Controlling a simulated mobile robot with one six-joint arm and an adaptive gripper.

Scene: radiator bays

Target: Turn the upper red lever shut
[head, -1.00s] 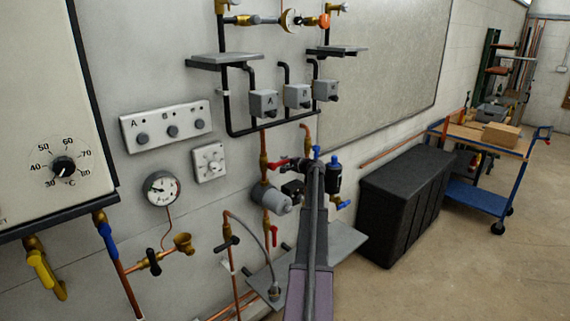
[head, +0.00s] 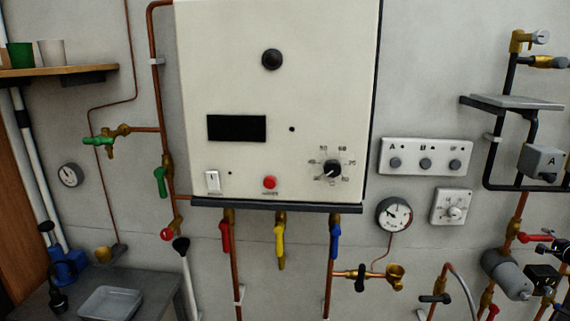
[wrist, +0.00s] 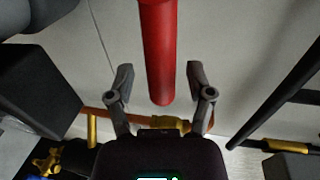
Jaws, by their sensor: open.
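The upper red lever (head: 537,237) is at the right edge of the head view, on the copper pipe above a grey cylindrical pump body. In the wrist view the red lever (wrist: 160,50) runs down from the top edge, and its rounded end lies between the fingers. My gripper (wrist: 160,82) is open, one finger on each side of the lever, with a visible gap on both sides. A lower red lever (head: 492,312) shows partly at the bottom of the head view. The valve body is hidden in the wrist view.
A boiler panel (head: 230,80) has red (head: 226,236), yellow (head: 280,240) and blue (head: 334,240) levers beneath it. A pressure gauge (head: 394,214) and the grey pump (head: 505,273) are nearby. Pipes and dark boxes crowd around my gripper.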

